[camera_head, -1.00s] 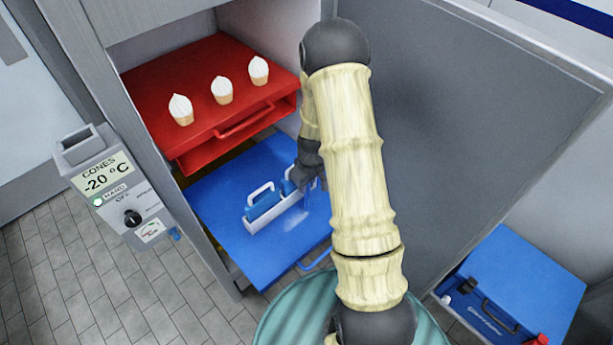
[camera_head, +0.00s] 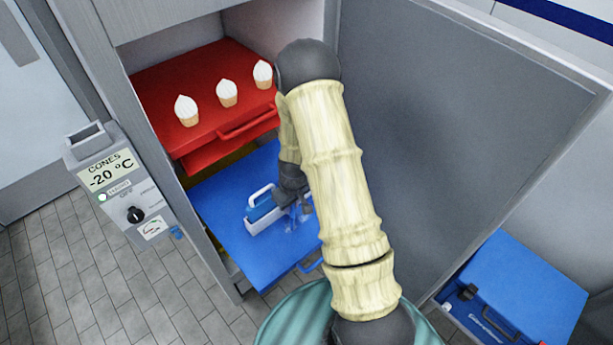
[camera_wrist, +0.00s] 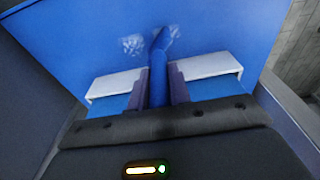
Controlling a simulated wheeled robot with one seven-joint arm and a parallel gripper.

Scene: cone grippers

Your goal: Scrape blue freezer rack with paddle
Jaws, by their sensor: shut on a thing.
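The blue freezer rack (camera_head: 245,245) is the lower, pulled-out shelf. It fills much of the wrist view (camera_wrist: 80,65).
A red rack (camera_head: 205,135) with three white-topped cones is above the blue rack. The open grey freezer door (camera_head: 450,130) is right of my arm. A control box (camera_head: 125,190) hangs at left. A blue box (camera_head: 530,285) stands on the floor at right.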

